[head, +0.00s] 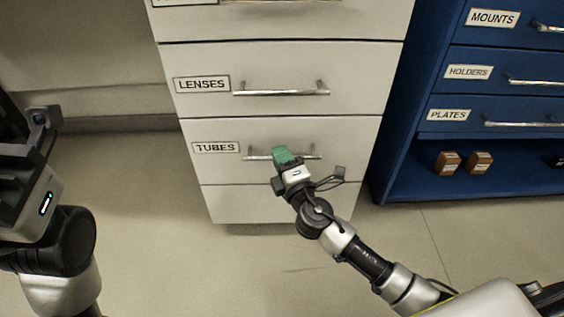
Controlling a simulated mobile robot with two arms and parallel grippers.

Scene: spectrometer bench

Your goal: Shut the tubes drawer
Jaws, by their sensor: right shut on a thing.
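The tubes drawer (345,132) is a white drawer front with a "TUBES" label (215,147) and a metal bar handle (257,157). It is low in the white cabinet and looks about flush with the fronts around it; a small gap cannot be told from this angle. My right gripper (284,158), with a green part at its tip, is shut on the middle of this handle and hides that part of it. My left gripper (22,150) is at the left edge, away from the cabinet. Its fingertips do not show clearly.
The lenses drawer (355,92) is above and another white front (235,203) below. A blue cabinet (425,150) stands at the right, with small brown boxes (447,162) on its low shelf. The floor (180,260) in front is clear apart from my arms.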

